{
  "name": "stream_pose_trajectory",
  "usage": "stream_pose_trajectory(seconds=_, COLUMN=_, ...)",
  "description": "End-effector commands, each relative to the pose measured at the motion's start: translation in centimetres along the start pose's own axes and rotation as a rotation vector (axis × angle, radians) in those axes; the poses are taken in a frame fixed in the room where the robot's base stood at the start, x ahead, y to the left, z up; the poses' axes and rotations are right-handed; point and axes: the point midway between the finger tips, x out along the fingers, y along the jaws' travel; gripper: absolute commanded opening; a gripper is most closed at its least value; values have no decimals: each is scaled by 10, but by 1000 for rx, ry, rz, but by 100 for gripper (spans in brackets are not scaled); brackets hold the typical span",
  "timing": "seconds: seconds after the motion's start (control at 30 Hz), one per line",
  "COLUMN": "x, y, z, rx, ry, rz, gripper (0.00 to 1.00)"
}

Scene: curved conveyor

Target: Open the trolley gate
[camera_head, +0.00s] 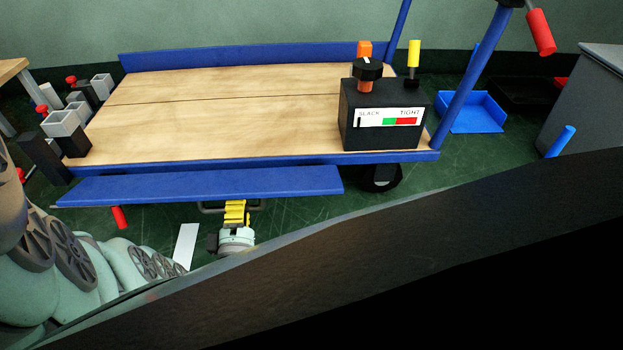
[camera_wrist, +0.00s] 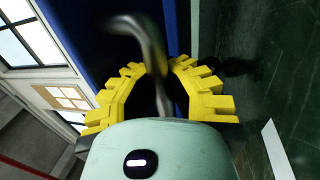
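The trolley gate (camera_head: 200,186) is a long blue panel along the trolley's near side. It hangs outward, lower than the wooden deck. A grey bar handle (camera_head: 209,209) shows under its lower edge and also in the wrist view (camera_wrist: 150,38). My gripper (camera_head: 236,205), with yellow stepped fingers, is at this handle from below. In the wrist view, my gripper (camera_wrist: 156,67) has its fingers apart on either side of the bar, with a dark gap at the left finger. Contact with the right finger is unclear.
The trolley deck (camera_head: 220,110) carries a black SLACK/TIGHT box (camera_head: 385,115) at its right end. Grey and black blocks with red knobs (camera_head: 62,122) stand at the left. A blue tray (camera_head: 475,112) lies on the floor at right. A dark shape covers the lower right.

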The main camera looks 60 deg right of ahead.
Motion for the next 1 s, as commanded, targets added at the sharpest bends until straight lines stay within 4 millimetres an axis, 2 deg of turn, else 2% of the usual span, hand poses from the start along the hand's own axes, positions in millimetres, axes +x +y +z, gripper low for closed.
stream_pose_trajectory(seconds=0.37, x=-2, y=-1, z=2, rx=-1, ry=-4, rz=-1, gripper=0)
stream_pose_trajectory(seconds=0.8, x=0, y=0, z=1, rx=-1, ry=-3, rz=6, gripper=46)
stream_pose_trajectory(seconds=1.0, x=0, y=1, z=1, rx=0, ry=-2, rz=9, gripper=46)
